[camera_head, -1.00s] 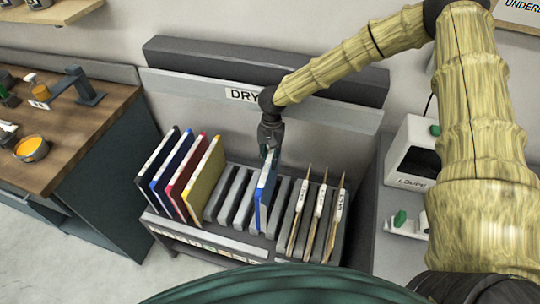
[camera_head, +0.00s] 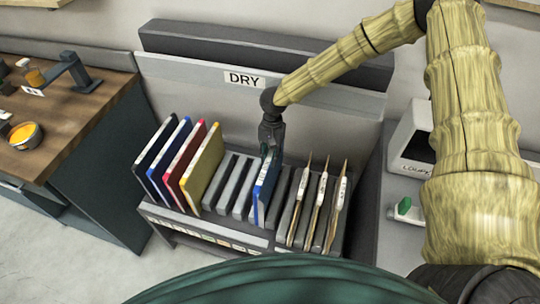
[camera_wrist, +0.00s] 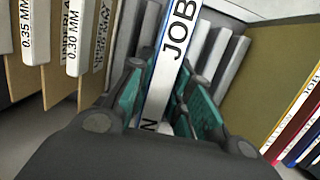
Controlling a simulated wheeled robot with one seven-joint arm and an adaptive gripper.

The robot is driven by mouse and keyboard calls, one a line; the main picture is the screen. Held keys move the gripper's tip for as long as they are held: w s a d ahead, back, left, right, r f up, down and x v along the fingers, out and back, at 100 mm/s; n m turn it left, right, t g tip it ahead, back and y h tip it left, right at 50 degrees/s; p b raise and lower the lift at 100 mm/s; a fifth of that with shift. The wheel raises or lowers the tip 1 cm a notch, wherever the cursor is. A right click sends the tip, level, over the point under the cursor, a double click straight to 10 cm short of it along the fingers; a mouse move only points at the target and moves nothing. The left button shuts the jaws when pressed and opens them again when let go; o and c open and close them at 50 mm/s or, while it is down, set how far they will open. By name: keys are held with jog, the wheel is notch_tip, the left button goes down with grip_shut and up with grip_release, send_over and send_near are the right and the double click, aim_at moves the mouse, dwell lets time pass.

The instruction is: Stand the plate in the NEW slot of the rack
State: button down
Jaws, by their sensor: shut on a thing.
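A thin blue plate (camera_head: 264,190) stands upright among the dividers of the grey rack (camera_head: 222,228), right of the middle. In the wrist view its white edge (camera_wrist: 172,75) shows the letters JOB and part of another letter lower down. My gripper (camera_wrist: 165,105) is shut on this edge, with a teal finger on each side. In the head view my gripper (camera_head: 270,145) is at the plate's top. The plate's lower end is partly hidden, so I cannot tell whether it rests on the slot's bottom. The rack's front labels are too small to read.
Several coloured plates, including a yellow one (camera_head: 203,168), stand in the rack's left slots. Several thin tan boards with white labels (camera_head: 320,205) stand at its right. Empty slots (camera_head: 232,185) lie between. A DRY sign (camera_head: 244,79) is behind; a LOUPE box (camera_head: 408,150) stands right.

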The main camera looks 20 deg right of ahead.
jog(key=shift+f+b, duration=1.55)
jog(key=shift+f, duration=2.7)
jog(key=c, duration=1.2)
grip_release()
jog(key=r, duration=0.2)
jog(key=w+r, duration=0.1)
jog(key=r, duration=0.2)
jog(key=d+r, duration=0.1)
jog(key=r, duration=0.1)
jog(key=shift+w+r, duration=0.15)
jog(key=shift+r+p, duration=1.8)
jog(key=shift+r, duration=0.75)
